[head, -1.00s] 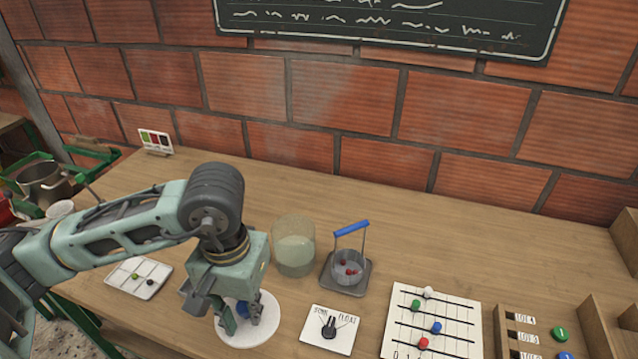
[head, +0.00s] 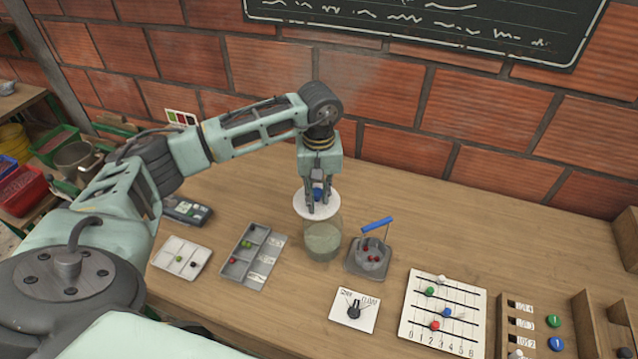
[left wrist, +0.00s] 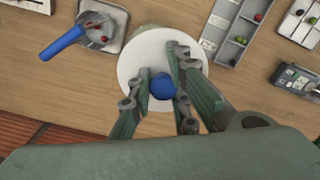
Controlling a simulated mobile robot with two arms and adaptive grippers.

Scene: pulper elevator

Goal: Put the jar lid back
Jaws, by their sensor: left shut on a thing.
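The jar lid (head: 302,207) is a white disc with a blue knob (left wrist: 163,86). My left gripper (head: 318,207) is shut on the knob and holds the lid level. The glass jar (head: 322,243) holds cloudy, pale liquid and stands on the bench. In the head view the lid overlaps the jar's top and sits a little behind and left of it. I cannot tell whether it touches the rim. In the left wrist view the lid (left wrist: 130,62) hides most of the jar. My right gripper is not in view.
A wire basket with a blue handle (head: 377,224) and red berries stands on a grey tray right of the jar. A sink/float dial card (head: 354,310) lies in front. A compartment tray (head: 252,256) is to the left. A bead board (head: 440,315) is at right.

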